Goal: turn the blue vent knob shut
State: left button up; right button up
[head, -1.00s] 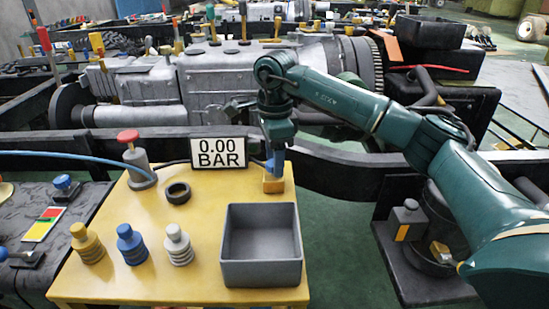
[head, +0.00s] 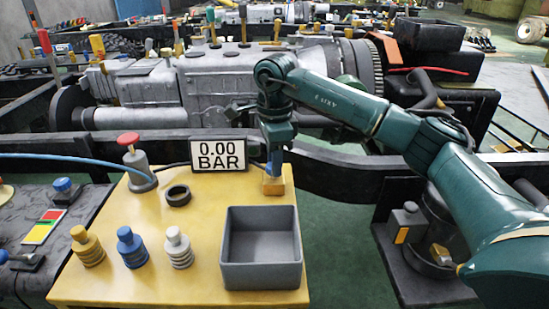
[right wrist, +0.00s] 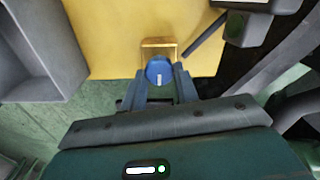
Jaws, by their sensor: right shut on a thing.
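The blue vent knob (right wrist: 159,68) sits on a small brass-yellow block and shows a short white mark on its top in the right wrist view. My right gripper (right wrist: 160,80) is shut on the knob, one finger on each side. In the head view my right gripper (head: 274,165) points down over the block (head: 273,187) at the back right of the yellow table, and the fingers mostly hide the knob. My left gripper is not in view.
A gauge display (head: 218,155) reading 0.00 BAR stands just left of my right gripper. A grey bin (head: 232,277) is in front of it. A red-topped fitting (head: 135,160), a black ring (head: 178,195) and yellow, blue and white plugs stand further left. A dark chassis rail (head: 340,176) runs behind.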

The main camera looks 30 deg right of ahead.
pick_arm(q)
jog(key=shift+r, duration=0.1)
pick_arm(e)
jog(key=shift+r+m, duration=0.1)
jog(key=shift+m, duration=0.2)
jog(key=shift+r+m+p, duration=0.1)
jog(key=shift+m+p, duration=0.8)
jog(key=shift+p, duration=0.15)
jog(key=m+p, duration=0.2)
jog(key=shift+m, duration=0.4)
jog(key=m+p, duration=0.3)
jog(key=m, duration=0.2)
jog(key=shift+a, duration=0.1)
jog(key=shift+s+m+p, duration=0.1)
jog(key=shift+m+p, duration=0.55)
jog(key=shift+m, duration=0.45)
jog(key=shift+m+p, duration=0.45)
jog(key=shift+m, duration=0.35)
jog(key=shift+m+p, duration=0.8)
jog(key=shift+m, duration=1.2)
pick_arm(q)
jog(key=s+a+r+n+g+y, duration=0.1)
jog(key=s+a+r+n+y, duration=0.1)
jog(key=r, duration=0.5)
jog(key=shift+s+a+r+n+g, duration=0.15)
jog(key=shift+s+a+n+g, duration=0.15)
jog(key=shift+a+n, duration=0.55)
